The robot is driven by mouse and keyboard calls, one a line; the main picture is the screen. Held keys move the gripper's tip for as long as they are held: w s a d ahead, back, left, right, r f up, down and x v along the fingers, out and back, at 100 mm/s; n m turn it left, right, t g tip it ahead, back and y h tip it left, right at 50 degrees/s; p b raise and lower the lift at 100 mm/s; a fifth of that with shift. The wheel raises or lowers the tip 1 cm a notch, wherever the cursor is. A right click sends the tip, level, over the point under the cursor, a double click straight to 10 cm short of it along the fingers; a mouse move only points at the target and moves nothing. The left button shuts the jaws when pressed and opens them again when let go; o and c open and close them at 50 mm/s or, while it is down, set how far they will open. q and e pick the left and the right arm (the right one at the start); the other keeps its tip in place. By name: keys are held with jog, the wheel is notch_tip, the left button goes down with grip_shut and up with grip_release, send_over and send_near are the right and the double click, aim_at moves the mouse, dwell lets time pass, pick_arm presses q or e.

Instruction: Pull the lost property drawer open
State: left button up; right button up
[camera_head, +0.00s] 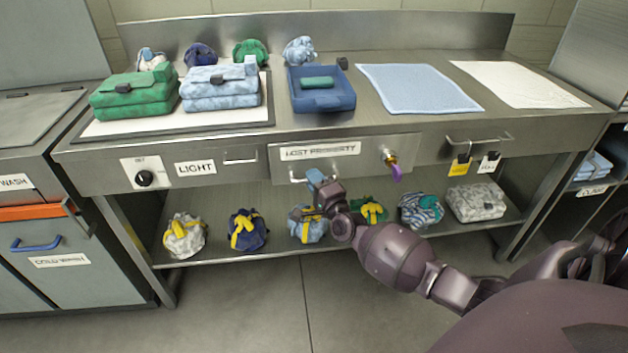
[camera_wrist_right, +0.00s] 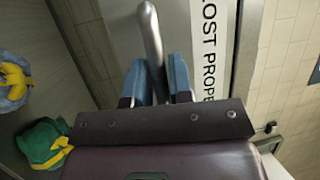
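The lost property drawer (camera_head: 280,165) has a grey metal front with a "LOST PROPERTY" label and looks shut under the counter. Its bar handle (camera_head: 297,180) is at the lower left of the front. My right gripper (camera_head: 316,178) is at this handle. In the right wrist view, the handle (camera_wrist_right: 149,30) runs down between the two blue fingertips of the gripper (camera_wrist_right: 159,78). The fingers stand apart, with a gap visible beside the bar. A brass key with a purple tag (camera_head: 396,172) is at the drawer's right side. My left gripper is not in view.
The counter (camera_head: 359,122) bears folded green and blue bags, a blue tray (camera_head: 325,105) and two cloths. Several tied bags and a patterned folded bag (camera_head: 476,202) lie on the shelf below. Tags hang from a handle (camera_head: 478,139) at right. The floor in front is clear.

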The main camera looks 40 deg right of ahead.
grip_shut()
pick_arm(q)
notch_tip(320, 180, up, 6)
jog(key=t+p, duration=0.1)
jog(key=p, duration=0.5)
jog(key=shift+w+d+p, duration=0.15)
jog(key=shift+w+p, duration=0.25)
pick_arm(e)
jog(key=s+a, duration=0.7)
jog(key=s, duration=0.4)
jog(key=s+a, duration=0.7)
jog(key=s, duration=0.4)
jog(key=shift+s, duration=0.4)
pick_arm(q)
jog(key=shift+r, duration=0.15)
pick_arm(e)
jog(key=shift+o, duration=2)
grip_release()
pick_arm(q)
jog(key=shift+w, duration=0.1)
